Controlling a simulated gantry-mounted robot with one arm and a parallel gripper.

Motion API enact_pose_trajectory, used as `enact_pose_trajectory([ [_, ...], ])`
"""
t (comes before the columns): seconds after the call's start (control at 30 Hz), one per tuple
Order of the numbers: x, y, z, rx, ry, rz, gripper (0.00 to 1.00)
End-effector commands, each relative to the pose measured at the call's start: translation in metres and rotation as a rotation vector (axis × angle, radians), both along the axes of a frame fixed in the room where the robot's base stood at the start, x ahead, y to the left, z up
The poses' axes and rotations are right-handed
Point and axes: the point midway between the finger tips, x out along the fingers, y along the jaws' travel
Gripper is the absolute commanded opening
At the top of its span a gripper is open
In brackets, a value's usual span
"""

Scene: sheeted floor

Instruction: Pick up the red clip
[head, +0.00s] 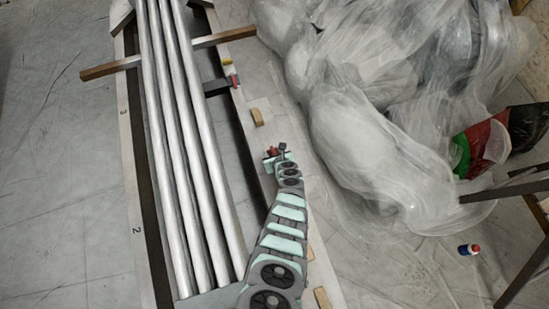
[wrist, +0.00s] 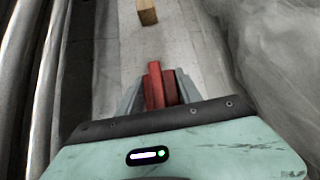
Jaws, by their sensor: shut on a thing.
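In the wrist view, the red clip (wrist: 154,86) stands up between the fingers of my gripper (wrist: 160,92), which is shut on it. The lower part of the clip is hidden by the gripper body. In the head view, my gripper (head: 273,157) is over the pale board beside the metal pipes, with the red of the clip (head: 272,151) showing at its tip. I cannot tell whether the clip touches the board. Another small red piece (head: 235,80) sits farther up, at the end of a dark crossbar.
Long metal pipes (head: 185,130) lie left of my gripper. A wooden block (head: 257,117) lies ahead on the board and shows in the wrist view (wrist: 147,12). Crumpled plastic sheeting (head: 370,150) fills the right. A small bottle (head: 468,249) lies on the floor.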

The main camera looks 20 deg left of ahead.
Motion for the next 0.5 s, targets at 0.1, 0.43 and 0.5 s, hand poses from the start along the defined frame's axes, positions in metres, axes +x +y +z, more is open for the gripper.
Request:
enact_pose_trajectory([
  [0.1,0.000,0.000,0.000,0.000,0.000,0.000,0.00],
  [0.43,0.000,0.000,0.017,-0.001,0.000,-0.001,0.00],
  [0.5,0.000,0.000,0.027,-0.001,0.000,-0.001,0.00],
])
